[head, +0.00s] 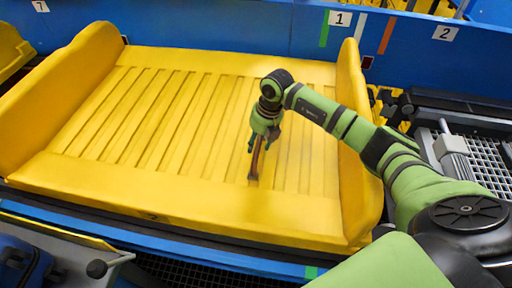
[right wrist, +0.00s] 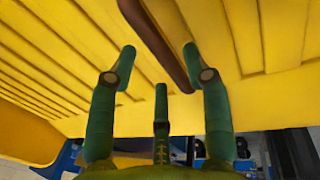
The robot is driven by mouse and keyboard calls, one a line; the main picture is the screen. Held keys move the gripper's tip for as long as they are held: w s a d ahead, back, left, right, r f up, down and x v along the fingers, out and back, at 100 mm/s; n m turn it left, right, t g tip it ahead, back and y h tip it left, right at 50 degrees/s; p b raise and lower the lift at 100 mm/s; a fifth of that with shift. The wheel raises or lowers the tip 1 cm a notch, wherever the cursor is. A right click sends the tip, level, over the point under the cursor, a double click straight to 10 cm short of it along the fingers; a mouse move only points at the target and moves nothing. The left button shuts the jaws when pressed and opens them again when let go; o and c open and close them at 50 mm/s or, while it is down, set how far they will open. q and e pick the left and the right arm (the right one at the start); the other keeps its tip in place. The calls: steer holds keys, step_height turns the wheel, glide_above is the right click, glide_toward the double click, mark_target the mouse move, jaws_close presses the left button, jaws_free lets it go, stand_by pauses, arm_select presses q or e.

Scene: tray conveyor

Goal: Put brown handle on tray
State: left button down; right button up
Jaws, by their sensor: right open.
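The brown handle (head: 255,163) is a slim bar on the ribbed floor of the yellow tray (head: 115,195), right of the tray's middle. It also shows in the right wrist view (right wrist: 158,42), running slantwise across the gap between the fingertips. My right gripper (head: 259,148) points down at the upper part of the handle. In the right wrist view its green fingers (right wrist: 159,52) are spread apart and not closed on the handle. Whether a finger touches it I cannot tell. The handle's upper end is hidden by the gripper in the head view. My left gripper is out of view.
The tray has raised side walls, the right one (head: 357,150) under my right arm. A blue rail (head: 220,25) with number labels runs behind it. A metal mesh with rollers (head: 485,140) lies to the right. The tray's left part is clear.

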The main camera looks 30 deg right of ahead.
steer(key=b+v, duration=0.1)
steer(key=v, duration=0.7)
steer(key=shift+r+b, duration=0.4)
